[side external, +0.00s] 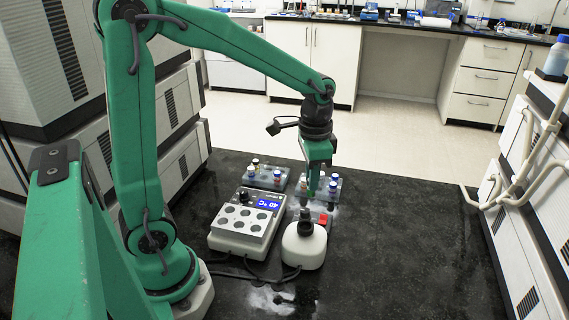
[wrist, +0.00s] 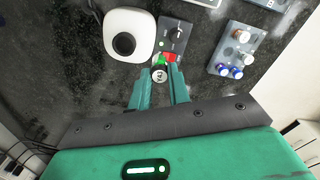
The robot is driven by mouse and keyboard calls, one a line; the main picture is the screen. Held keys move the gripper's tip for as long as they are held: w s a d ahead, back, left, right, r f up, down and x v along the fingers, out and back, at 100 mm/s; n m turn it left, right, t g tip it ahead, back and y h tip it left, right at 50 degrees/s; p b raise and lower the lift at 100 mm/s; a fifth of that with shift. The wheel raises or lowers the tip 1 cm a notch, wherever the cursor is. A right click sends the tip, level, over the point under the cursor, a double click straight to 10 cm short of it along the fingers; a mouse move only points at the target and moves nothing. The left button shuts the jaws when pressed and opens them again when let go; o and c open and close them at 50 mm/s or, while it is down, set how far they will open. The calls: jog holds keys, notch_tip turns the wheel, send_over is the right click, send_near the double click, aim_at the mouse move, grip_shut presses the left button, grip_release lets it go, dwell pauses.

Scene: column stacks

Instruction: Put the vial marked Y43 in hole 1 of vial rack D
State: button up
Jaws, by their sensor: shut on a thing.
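My gripper (side external: 316,190) points down beside a vial rack in the side view. In the wrist view its two fingers (wrist: 160,85) are shut on a vial with a white cap (wrist: 159,74). Dark characters show on the cap, too small to read surely. A grey vial rack (wrist: 222,68) with several capped vials, white, brown and blue, lies to the right of the fingers. Part of another rack (wrist: 280,5) shows at the top right edge. In the side view another rack (side external: 262,184) with several vials stands left of my gripper. I cannot tell rack letters or hole numbers surely.
A white mixer (side external: 304,250) with a dark cup on top stands in front of my gripper; it also shows in the wrist view (wrist: 115,22). A heater block (side external: 235,236) with a blue display stands to its left. The black bench (side external: 410,250) is clear at right.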

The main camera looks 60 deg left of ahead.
jog(key=w+a+f+n, duration=0.1)
jog(key=w+a+f, duration=0.1)
jog(key=a, duration=0.6)
jog(key=w+a+f+n, duration=0.2)
jog(key=a, duration=0.6)
jog(key=w+a+f+n, duration=0.1)
jog(key=w+a+f, duration=0.1)
jog(key=a, duration=0.7)
jog(key=shift+f+n, duration=0.25)
jog(key=shift+n, duration=0.15)
jog(key=shift+a+f, duration=0.1)
jog(key=shift+f, duration=0.05)
jog(key=shift+f, duration=1.75)
jog(key=shift+f, duration=1.15)
jog(key=o, duration=1.2)
jog(key=shift+o, duration=0.2)
